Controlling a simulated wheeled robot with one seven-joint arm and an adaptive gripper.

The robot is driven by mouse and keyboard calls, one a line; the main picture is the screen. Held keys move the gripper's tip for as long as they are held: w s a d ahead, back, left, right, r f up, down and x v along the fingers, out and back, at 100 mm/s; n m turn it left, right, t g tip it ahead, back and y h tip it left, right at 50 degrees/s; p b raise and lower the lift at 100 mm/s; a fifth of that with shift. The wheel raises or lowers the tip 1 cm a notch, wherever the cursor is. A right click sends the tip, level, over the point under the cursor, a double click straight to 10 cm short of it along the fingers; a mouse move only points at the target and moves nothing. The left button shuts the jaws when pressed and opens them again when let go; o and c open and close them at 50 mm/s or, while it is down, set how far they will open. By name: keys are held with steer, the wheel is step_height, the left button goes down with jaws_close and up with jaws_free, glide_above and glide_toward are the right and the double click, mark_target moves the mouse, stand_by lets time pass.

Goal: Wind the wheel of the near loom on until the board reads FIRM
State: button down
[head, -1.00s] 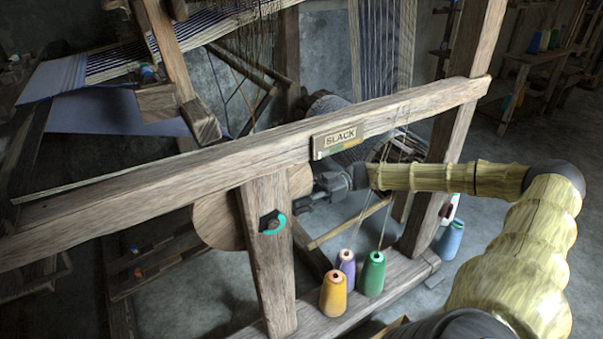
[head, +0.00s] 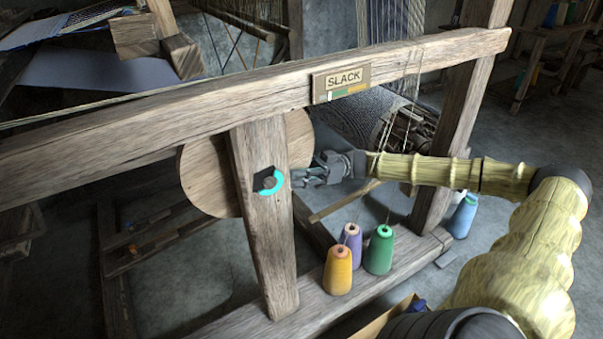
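The near loom's board (head: 342,82), fixed on the top rail, reads SLACK and has a coloured strip below the word. The round wooden wheel (head: 205,178) stands behind the upright post, which hides part of it. A dark knob with a bright cyan arc (head: 271,182) is on the post's face. My gripper (head: 303,176) reaches in from the right below the board, its tips just right of the post near the wheel's right edge. I cannot tell whether it touches the wheel or whether its fingers are apart.
A yellow cone (head: 338,270), a purple cone (head: 350,245) and a green cone (head: 379,250) of thread stand on the lower beam (head: 300,311) below my arm. A blue cone (head: 461,216) stands right of the right post (head: 460,130). The top rail (head: 200,109) runs above my gripper.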

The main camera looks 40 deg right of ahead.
steer(key=shift+w+a+y+b, duration=0.15)
steer(key=shift+w+y+b, duration=0.15)
steer(key=shift+b, duration=0.25)
steer(key=shift+r, duration=0.25)
steer(key=c, duration=1.5)
jaws_free()
steer(key=o, duration=0.4)
steer(key=shift+a, duration=0.2)
steer(key=shift+c, duration=0.2)
steer(key=shift+o, duration=0.4)
steer(key=shift+w+a, duration=0.1)
steer(key=shift+a, duration=0.05)
steer(key=shift+s+a, duration=0.2)
steer(key=shift+a, duration=0.05)
steer(key=shift+d+f, duration=0.1)
steer(key=shift+v, duration=0.8)
steer(key=v, duration=1.1)
